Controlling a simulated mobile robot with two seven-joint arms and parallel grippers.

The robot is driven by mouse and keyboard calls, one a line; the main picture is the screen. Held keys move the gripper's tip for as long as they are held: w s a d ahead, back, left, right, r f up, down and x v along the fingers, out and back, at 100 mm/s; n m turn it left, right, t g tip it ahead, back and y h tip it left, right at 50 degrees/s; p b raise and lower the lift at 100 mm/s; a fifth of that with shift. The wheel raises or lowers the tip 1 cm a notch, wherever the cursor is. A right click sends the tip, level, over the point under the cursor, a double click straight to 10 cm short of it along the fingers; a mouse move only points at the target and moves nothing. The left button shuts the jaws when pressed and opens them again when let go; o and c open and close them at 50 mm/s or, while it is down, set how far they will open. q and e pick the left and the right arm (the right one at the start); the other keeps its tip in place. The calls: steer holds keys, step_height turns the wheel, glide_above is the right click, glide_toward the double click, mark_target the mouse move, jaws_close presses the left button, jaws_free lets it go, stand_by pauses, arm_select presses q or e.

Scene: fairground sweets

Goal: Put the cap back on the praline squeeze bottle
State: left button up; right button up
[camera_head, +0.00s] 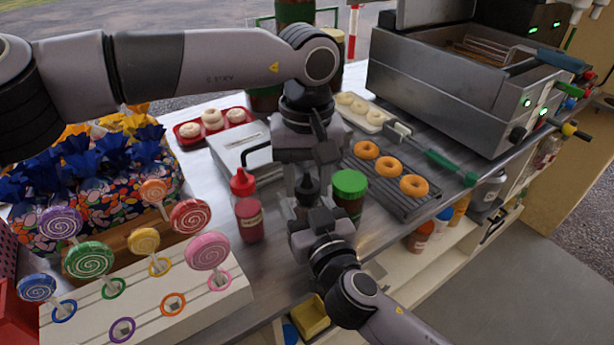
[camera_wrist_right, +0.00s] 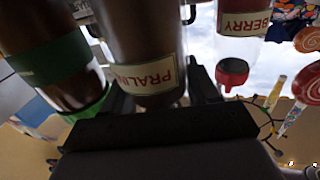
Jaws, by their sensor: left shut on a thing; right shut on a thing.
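The praline squeeze bottle (camera_wrist_right: 147,75) is dark brown with a cream label, large in the upside-down right wrist view. My right gripper (camera_head: 312,216) is shut on it. In the head view the gripper hides most of the bottle. A dark cone-shaped cap (camera_head: 307,188) shows just above that gripper, below my left gripper (camera_head: 307,165). The left gripper points down and is shut on the cap. The cap is in line with the bottle's top; I cannot tell whether it is seated or slightly apart, as the grippers hide the joint.
A red berry bottle (camera_head: 248,215) stands close on the left and a green-lidded jar (camera_head: 350,190) close on the right. A doughnut rack (camera_head: 385,205) lies beyond the jar. The lollipop stand (camera_head: 215,300) is at front left. Bare metal counter (camera_head: 280,262) shows in front.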

arm_select(q)
steer(key=shift+f, duration=0.6)
steer(key=m, duration=1)
steer(key=shift+w+a, duration=0.1)
steer(key=o, duration=1)
steer(key=shift+r, duration=0.15)
